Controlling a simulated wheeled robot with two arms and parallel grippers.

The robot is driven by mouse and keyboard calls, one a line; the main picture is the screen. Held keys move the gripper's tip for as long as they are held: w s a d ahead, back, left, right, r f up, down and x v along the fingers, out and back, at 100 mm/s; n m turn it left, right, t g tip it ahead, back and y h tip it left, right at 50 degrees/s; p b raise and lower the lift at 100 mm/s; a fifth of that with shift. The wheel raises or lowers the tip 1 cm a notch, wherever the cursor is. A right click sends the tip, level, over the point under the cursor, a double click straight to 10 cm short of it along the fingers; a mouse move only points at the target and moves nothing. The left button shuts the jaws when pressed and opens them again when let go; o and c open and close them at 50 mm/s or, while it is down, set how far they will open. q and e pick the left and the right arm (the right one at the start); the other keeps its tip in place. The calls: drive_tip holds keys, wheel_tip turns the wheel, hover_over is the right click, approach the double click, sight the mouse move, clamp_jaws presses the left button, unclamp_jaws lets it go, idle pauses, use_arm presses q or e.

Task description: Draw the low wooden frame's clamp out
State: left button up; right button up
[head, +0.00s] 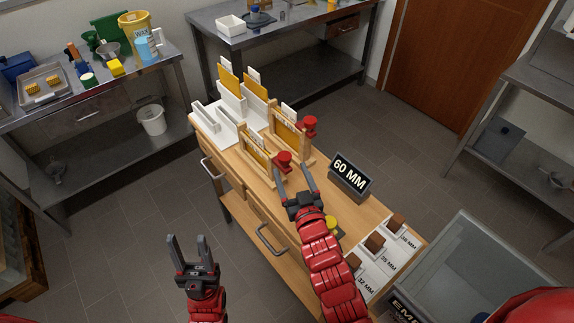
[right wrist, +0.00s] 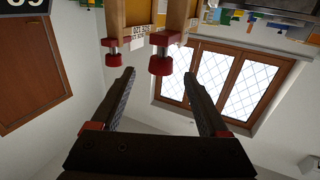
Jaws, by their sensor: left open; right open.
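Two wooden frames with yellow panels stand on the wooden bench, each with a red-knobbed clamp at its right end. The nearer frame (head: 256,157) looks the lower one; its clamp (head: 284,158) has a round red knob. My right gripper (head: 296,168) is open just in front of that knob. In the right wrist view this clamp's knob (right wrist: 160,66) shows between and just beyond the open fingertips (right wrist: 160,74); contact cannot be told. The farther frame (head: 291,134) has its own clamp (head: 309,125), seen left in the wrist view (right wrist: 112,58). My left gripper (head: 187,238) is open and empty, over the floor.
A "60 MM" sign (head: 350,177) stands right of my right gripper. White marked cards with brown blocks (head: 376,243) lie at the bench's near right. White slotted holders (head: 222,125) stand behind the frames. A grey tank (head: 470,260) is at the lower right.

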drive_tip(key=p+v, duration=0.1)
drive_tip(key=v, duration=1)
drive_tip(key=shift+s+d, duration=0.2)
drive_tip(key=shift+s, duration=0.2)
